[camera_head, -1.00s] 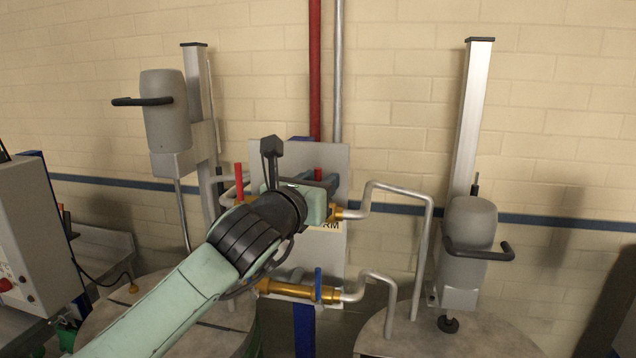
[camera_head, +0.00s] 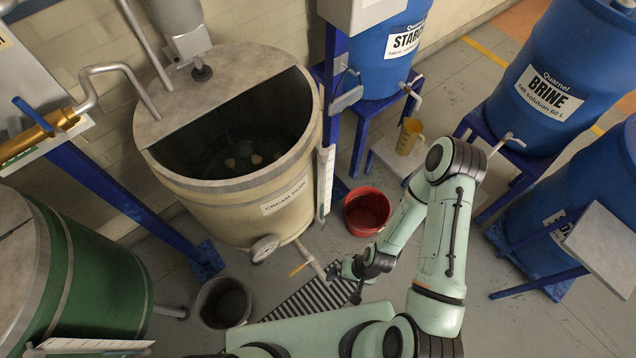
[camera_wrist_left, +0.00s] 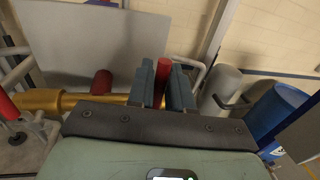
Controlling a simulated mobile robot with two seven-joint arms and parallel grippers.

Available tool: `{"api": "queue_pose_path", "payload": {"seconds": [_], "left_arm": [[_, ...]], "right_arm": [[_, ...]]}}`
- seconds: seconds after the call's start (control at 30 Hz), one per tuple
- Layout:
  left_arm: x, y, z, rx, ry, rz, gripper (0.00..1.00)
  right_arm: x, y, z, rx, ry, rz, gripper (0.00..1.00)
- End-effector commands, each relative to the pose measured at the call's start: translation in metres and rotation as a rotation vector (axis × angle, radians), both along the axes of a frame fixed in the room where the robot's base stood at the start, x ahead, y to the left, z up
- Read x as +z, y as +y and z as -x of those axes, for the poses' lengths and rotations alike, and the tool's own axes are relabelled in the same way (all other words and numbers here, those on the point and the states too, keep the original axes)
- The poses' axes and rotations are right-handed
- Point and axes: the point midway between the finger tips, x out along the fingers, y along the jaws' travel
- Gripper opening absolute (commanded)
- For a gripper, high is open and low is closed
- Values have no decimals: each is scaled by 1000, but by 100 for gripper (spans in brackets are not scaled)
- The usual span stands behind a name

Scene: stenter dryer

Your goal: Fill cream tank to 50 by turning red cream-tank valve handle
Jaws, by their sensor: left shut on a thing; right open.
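The beige cream tank (camera_head: 230,218), marked CREAM TANK, stands left of centre in the head view. Its half-open top shows a dark inside with a few pale patches low down; I cannot read a level. A white scale strip (camera_head: 325,180) runs up its right side, too small to read. My left gripper (camera_wrist_left: 164,85) is shut on a red valve handle (camera_wrist_left: 163,68), which stands up between its fingers in the left wrist view. The left gripper is outside the head view. My right gripper (camera_head: 347,272) is open and empty, low over the floor, right of the tank.
A red bucket (camera_head: 366,211) and a dark bucket (camera_head: 224,303) stand on the floor near the tank. A drain pipe (camera_head: 310,261) with a yellow handle sticks out below. Blue STARCH (camera_head: 384,55) and BRINE (camera_head: 560,75) barrels stand right. Another red handle (camera_wrist_left: 102,82) is beside my left gripper.

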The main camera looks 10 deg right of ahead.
Motion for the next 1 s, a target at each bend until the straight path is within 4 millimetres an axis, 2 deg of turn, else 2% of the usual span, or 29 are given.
{"api": "queue_pose_path", "payload": {"seconds": [0.47, 0.7, 0.83, 1.0], "left_arm": [[1, -2, -1, -1, 11, -18, 0], [-3, -19, -11, -2, 130, -232, 0], [-6, -25, -14, -1, 175, -312, 0], [-6, -25, -14, 0, 178, -319, 0]], "right_arm": [[3, 0, -4, 0, -4, 0, 97], [20, 0, -26, 0, -30, 0, 97], [17, 0, -22, 0, -25, 0, 97], [17, 0, -21, 0, -23, 0, 97]]}}
